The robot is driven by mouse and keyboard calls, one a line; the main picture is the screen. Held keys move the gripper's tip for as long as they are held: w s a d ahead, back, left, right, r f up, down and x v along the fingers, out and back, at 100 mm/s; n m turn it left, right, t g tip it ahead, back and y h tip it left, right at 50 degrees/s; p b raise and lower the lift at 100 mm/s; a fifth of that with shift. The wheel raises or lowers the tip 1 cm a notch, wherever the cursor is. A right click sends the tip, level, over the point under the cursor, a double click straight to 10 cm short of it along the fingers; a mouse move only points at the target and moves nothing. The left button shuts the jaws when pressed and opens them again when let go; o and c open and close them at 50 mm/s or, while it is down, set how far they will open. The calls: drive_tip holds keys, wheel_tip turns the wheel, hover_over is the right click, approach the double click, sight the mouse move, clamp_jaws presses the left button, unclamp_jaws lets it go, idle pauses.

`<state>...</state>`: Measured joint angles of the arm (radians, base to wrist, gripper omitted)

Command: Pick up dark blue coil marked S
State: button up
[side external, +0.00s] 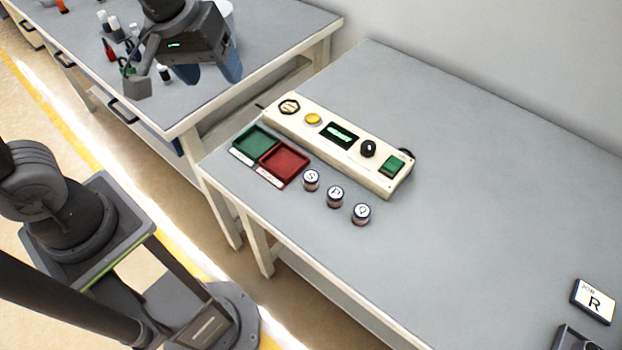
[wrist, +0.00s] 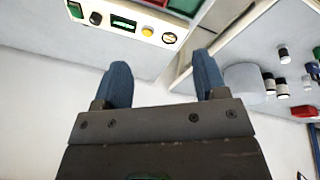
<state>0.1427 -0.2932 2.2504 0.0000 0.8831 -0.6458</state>
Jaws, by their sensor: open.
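The coil marked S (side external: 311,180) stands upright on the grey table in the side view, with a white lettered top, a dark blue rim and a reddish band. It is the leftmost of three similar small coils. My gripper (wrist: 160,60) is open and empty in the wrist view, its two blue fingers well apart. In the side view it is high at the upper left, over the other bench and far from the coil. The coil marked S cannot be made out in the wrist view.
Coils P (side external: 335,196) and Q (side external: 361,213) stand in a row right of S. A green tray (side external: 236,151) and red tray (side external: 289,184) lie to its left. A cream control panel (side external: 290,120) stands behind.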

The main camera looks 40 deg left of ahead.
drive_tip(key=w+d+f+n+g, duration=0.2)
drive_tip(key=w+d+f+n, duration=0.3)
drive_tip(key=w+d+f, duration=0.1)
drive_tip(key=n+g, duration=0.1)
drive_tip(key=n, duration=0.3)
hover_over(311, 176)
wheel_tip(311, 176, down, 8)
drive_tip(key=f, duration=0.8)
drive_tip(key=shift+s+a+f, duration=0.1)
drive_tip(key=shift+s+a, duration=0.1)
drive_tip(key=shift+s, duration=0.15)
drive_tip(key=shift+w+d+f, duration=0.15)
drive_tip(key=shift+w+f, duration=0.05)
drive_tip(key=shift+f, duration=1.15)
drive_tip(key=shift+w+d+f, duration=0.1)
drive_tip(key=shift+w+f, duration=0.05)
drive_tip(key=shift+f, duration=1.15)
drive_tip(key=shift+c, duration=0.3)
drive_tip(key=c, duration=1)
drive_tip(key=shift+o, duration=0.2)
drive_tip(key=shift+r, duration=0.15)
